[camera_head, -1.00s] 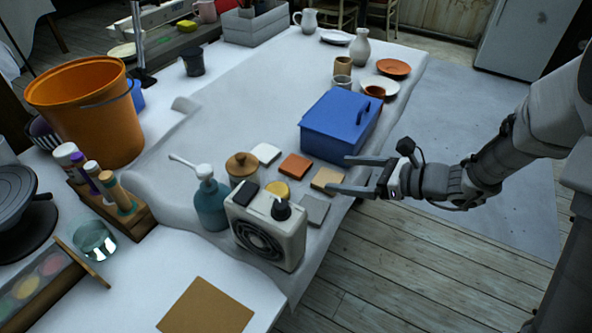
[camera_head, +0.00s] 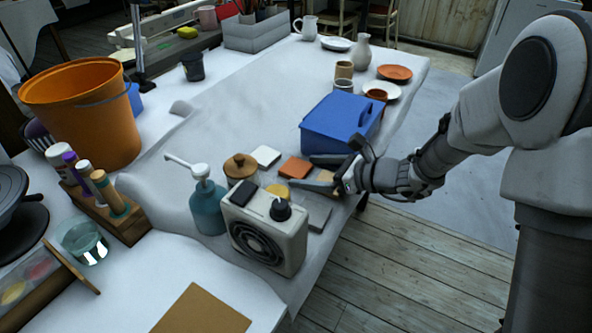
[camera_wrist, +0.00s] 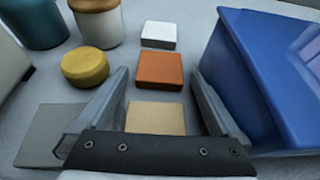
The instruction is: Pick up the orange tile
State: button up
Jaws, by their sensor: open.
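The orange tile (camera_head: 294,167) is a small flat square lying on the white-covered table, left of the blue box. In the wrist view the orange tile (camera_wrist: 160,70) lies just beyond my fingertips, about centred between them. My gripper (camera_head: 300,171) is open and empty, low over the table on the near right side of the tile. In the wrist view its two fingers (camera_wrist: 158,80) stand apart over a tan tile (camera_wrist: 157,117). In the head view the fingers partly cover the tan tile.
The blue box (camera_head: 341,125) stands close to the right finger. A white tile (camera_head: 265,156), a yellow round piece (camera_wrist: 85,67), a grey tile (camera_wrist: 50,135) and a lidded jar (camera_head: 240,167) lie around. A speaker-like device (camera_head: 262,232) and teal bottle (camera_head: 208,208) stand nearer.

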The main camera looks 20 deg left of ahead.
jog(key=c, duration=1.4)
jog(key=shift+o, duration=0.2)
